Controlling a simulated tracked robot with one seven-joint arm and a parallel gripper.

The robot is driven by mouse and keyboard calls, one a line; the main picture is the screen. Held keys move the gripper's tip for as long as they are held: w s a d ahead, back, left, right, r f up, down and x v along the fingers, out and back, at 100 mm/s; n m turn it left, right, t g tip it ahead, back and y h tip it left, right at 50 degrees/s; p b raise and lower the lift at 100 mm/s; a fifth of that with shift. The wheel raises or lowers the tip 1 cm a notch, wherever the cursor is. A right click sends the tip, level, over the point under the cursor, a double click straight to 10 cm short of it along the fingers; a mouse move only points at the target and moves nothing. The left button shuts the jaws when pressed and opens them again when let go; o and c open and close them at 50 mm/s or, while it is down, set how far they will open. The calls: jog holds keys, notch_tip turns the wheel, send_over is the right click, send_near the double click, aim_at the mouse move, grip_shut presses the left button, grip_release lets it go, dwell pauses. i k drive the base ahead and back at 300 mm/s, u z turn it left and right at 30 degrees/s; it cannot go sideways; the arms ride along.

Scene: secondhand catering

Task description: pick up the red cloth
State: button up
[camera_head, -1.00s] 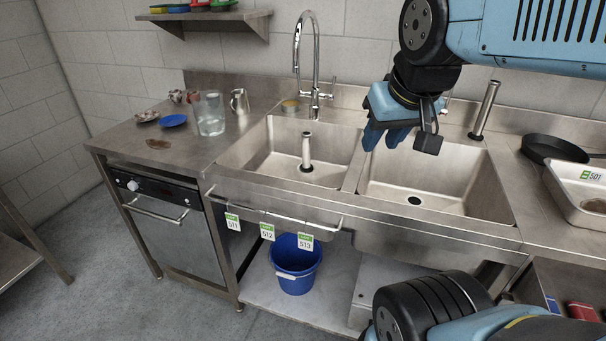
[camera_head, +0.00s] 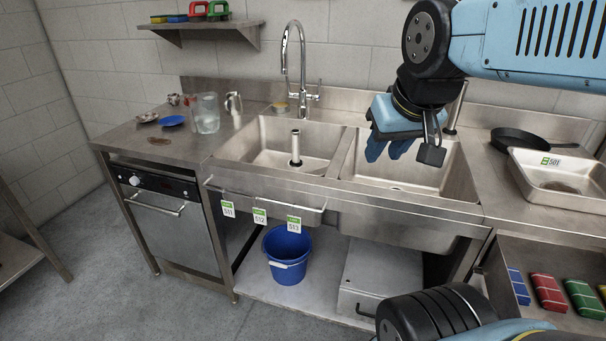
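The red cloth (camera_head: 548,292) is a folded red bundle with pale lines, in an open compartment under the counter at the lower right. A blue cloth (camera_head: 518,286) lies to its left and a green cloth (camera_head: 584,298) to its right. My gripper (camera_head: 386,152) hangs over the right sink basin, well above and left of the red cloth. Its blue fingers point down with a small gap between their tips, and nothing shows between them.
The steel double sink (camera_head: 330,182) has an upright pipe (camera_head: 295,148) in its left basin. A black pan (camera_head: 528,143) and a metal tray (camera_head: 598,202) stand on the right counter, above the cloths. A blue bucket (camera_head: 287,254) sits on the low shelf.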

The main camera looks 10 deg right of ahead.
aim_at(550, 297)
jog(key=k, duration=0.5)
jog(key=u, duration=0.2)
jog(key=i, duration=0.9)
jog(key=u, duration=0.65)
jog(key=i, duration=0.15)
jog(key=z, duration=2.6)
jog(key=k, duration=0.3)
jog(key=z, duration=0.2)
